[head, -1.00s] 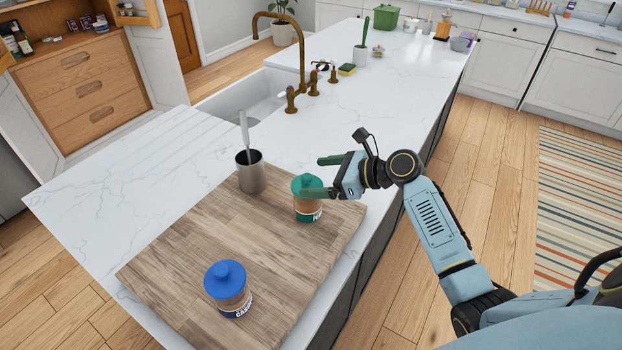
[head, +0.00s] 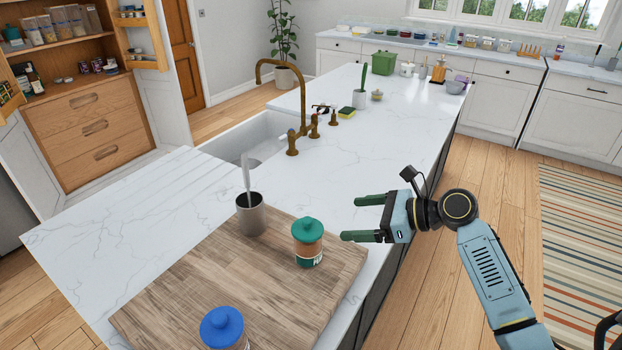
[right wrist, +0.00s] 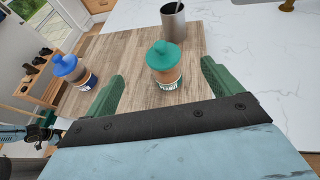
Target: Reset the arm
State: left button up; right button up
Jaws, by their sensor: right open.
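My right gripper (head: 368,218) is open and empty over the right edge of the island, its green fingers pointing left. It is apart from the green-lidded jar (head: 308,243), which stands upright on the wooden board. In the right wrist view, that jar (right wrist: 164,68) appears between and beyond the open fingers (right wrist: 160,85). A blue-lidded jar (head: 223,328) stands at the near end of the board, cut off by the bottom edge; it also shows in the right wrist view (right wrist: 75,70).
The wooden board (head: 215,280) lies on the white marble island (head: 110,225). A grey cup (head: 251,214) with a utensil stands at its far corner. A brass faucet (head: 299,110) rises by the sink. Floor to the right is clear, with a striped rug (head: 580,240).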

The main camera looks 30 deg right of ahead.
jog(key=s+a+f+n+g+h, duration=0.45)
jog(key=s+a+f+n, duration=0.45)
jog(key=s+f+n, duration=0.4)
jog(key=s+a+n+g+h, duration=0.25)
jog(key=s+n+h, duration=0.25)
jog(key=s+n, duration=0.9)
notch_tip(320, 180, down, 32)
jog(key=w+n+g+b, duration=0.1)
jog(key=n+b, duration=0.2)
jog(key=b, duration=0.4)
jog(key=s+d+f+b, duration=0.1)
jog(key=s+f+b, duration=0.2)
jog(key=s+f, duration=0.4)
jog(key=s+d+f+g+b, duration=0.1)
jog(key=s+f+b, duration=0.2)
jog(key=s+f, duration=0.5)
notch_tip(320, 180, down, 5)
jog(key=shift+r, duration=0.1)
